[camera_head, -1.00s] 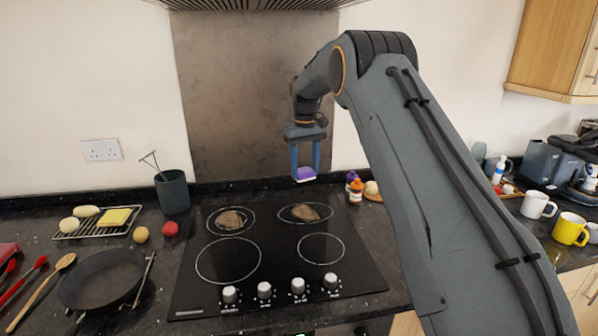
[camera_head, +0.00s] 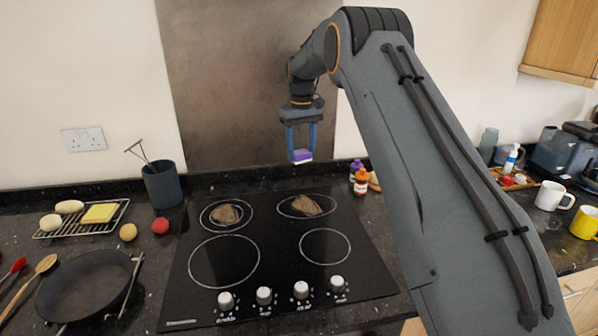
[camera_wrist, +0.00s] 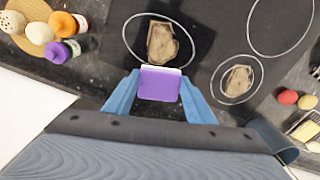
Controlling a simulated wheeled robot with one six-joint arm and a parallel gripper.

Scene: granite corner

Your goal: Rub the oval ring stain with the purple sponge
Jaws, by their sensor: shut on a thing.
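The purple sponge (camera_head: 301,156) has a pale underside. My gripper (camera_head: 301,151) is shut on it and holds it in the air above the rear of the black hob (camera_head: 270,250). The sponge also shows between the blue fingers in the wrist view (camera_wrist: 158,85). Two brown stains lie on the hob's rear rings, apart from the sponge. The left stain (camera_head: 226,215) sits inside a double ring, the right stain (camera_head: 306,205) inside a single ring. In the wrist view the right stain (camera_wrist: 162,43) is nearer the sponge. I cannot tell which one is the oval ring stain.
Orange and purple bottles (camera_head: 361,180) stand right of the hob's rear. A dark pot (camera_head: 162,185) stands left, near a red ball (camera_head: 160,225). A pan (camera_head: 85,288) lies at the front left. Control knobs (camera_head: 264,296) line the hob's front. The front rings are clear.

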